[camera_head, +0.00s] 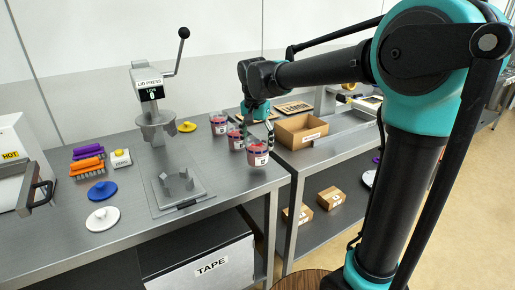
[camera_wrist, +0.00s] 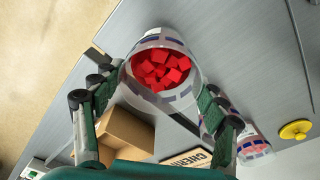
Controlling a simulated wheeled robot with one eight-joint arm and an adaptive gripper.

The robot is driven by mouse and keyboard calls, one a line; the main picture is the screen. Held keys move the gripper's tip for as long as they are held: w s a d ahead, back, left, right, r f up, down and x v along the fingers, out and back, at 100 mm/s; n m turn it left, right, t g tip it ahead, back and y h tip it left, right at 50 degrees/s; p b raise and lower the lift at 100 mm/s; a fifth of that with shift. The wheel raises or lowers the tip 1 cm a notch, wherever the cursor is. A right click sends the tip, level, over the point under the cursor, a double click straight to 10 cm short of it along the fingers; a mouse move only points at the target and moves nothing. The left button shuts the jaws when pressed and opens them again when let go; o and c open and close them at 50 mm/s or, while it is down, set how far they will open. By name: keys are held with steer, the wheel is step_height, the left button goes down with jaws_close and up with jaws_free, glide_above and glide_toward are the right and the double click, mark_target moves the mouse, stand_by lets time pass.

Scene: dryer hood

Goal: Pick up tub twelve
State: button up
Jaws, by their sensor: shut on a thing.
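A clear tub of red cubes (camera_head: 257,157) with a white label is near the right end of the left steel table. The label number is too small to read. My gripper (camera_head: 258,134) reaches down over it and is shut on it. In the wrist view the open-topped tub (camera_wrist: 160,75) sits between my fingertips (camera_wrist: 162,84), with the red cubes inside. I cannot tell whether its base touches the table. Two similar tubs stand behind it, a middle one (camera_head: 235,140) and a far one (camera_head: 219,125).
A lid press (camera_head: 157,120) stands left of the tubs. Yellow (camera_head: 187,127), blue (camera_head: 102,191) and white (camera_head: 103,218) lids lie on the table. An open cardboard box (camera_head: 301,132) sits on the adjoining table at right.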

step_height(320, 180, up, 18)
steer(key=shift+f, duration=0.25)
steer(key=shift+f, duration=0.1)
stand_by(0.4)
